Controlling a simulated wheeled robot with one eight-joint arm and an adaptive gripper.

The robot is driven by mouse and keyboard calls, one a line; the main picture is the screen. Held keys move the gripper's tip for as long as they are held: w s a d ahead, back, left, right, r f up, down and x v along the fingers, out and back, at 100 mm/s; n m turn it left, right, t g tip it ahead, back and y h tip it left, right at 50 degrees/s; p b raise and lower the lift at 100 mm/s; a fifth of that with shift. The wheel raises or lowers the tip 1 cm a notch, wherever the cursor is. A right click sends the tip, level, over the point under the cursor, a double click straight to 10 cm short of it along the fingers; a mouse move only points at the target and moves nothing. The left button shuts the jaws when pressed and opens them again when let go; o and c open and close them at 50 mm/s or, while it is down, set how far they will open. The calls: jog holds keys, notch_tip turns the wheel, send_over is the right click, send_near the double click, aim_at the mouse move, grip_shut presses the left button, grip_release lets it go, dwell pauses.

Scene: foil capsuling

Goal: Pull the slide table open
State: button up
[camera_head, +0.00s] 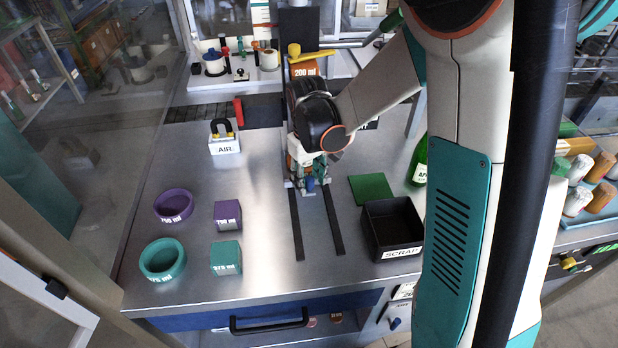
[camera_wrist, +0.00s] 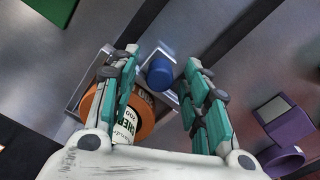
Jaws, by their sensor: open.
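The slide table (camera_wrist: 76,101) is a small grey metal tray, seen in part in the wrist view. It carries an orange ring (camera_wrist: 146,112) around something with a white label (camera_wrist: 128,128). A blue knob (camera_wrist: 160,74) sticks out beside it. My gripper (camera_wrist: 162,62) is open, with its two teal fingers on either side of the knob and gaps visible between. In the head view, my gripper (camera_head: 309,172) is over the slide table at the far end of two dark rails (camera_head: 297,225), and my wrist hides most of the table.
A black SCRAP bin (camera_head: 392,228) and a green mat (camera_head: 370,189) lie right of the rails. Purple and teal blocks and rings stand at left, with the AIR box (camera_head: 225,146) behind. A green bottle (camera_head: 419,162) stands at right. The bench between and before the rails is clear.

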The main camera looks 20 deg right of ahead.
jog(key=shift+c, duration=0.3)
grip_shut()
jog(key=s+a, duration=0.1)
jog(key=s, duration=0.5)
jog(key=s+a, duration=0.1)
jog(key=s, duration=0.6)
jog(key=s+a, duration=0.1)
jog(key=s, duration=0.5)
jog(key=shift+s+a, duration=0.15)
jog(key=shift+a, duration=0.25)
jog(key=shift+o, duration=0.3)
grip_release()
jog(key=shift+r, duration=0.1)
notch_tip(320, 180, up, 12)
jog(key=shift+a, duration=0.15)
